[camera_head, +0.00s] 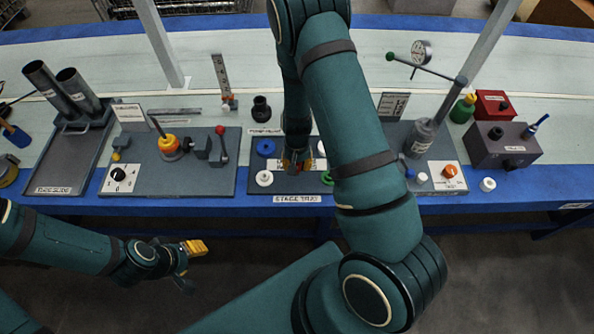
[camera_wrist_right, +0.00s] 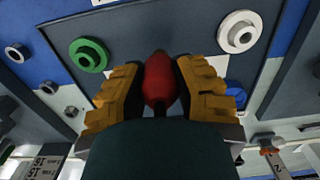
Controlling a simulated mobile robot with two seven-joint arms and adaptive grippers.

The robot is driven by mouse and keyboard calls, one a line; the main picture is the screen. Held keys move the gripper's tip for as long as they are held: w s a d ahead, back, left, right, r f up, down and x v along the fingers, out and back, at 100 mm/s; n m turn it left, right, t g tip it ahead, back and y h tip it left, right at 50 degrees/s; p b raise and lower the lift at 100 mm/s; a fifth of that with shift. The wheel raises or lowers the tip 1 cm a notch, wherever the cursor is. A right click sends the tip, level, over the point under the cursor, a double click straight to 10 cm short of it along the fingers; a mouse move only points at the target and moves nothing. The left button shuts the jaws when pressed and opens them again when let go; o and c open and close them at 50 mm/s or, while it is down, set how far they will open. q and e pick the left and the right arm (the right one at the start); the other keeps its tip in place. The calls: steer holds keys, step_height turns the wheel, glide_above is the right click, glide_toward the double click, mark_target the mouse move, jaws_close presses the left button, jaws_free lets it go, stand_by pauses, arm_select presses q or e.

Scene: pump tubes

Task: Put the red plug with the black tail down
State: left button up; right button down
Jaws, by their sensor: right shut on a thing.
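The red plug (camera_wrist_right: 159,80) is held between the yellow fingers of my right gripper (camera_wrist_right: 160,85) in the right wrist view. A small dark part shows at its near end; I cannot tell if this is the black tail. Whether the plug touches the tray is unclear. My left gripper (camera_head: 190,250) is low at the left, in front of the bench; its opening is unclear.
Around my right gripper on the tray are a blue plug (camera_head: 265,147), a white plug (camera_head: 264,178), another white plug (camera_head: 321,148) and a green plug (camera_head: 327,178). A panel with an orange-ringed part (camera_head: 169,146) stands left. A grey pump (camera_head: 420,139) stands right.

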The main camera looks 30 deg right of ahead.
steer(key=shift+f+b, duration=0.45)
steer(key=shift+f, duration=1.3)
steer(key=shift+f, duration=0.2)
steer(key=c, duration=0.8)
jaws_free()
steer(key=shift+r, duration=0.1)
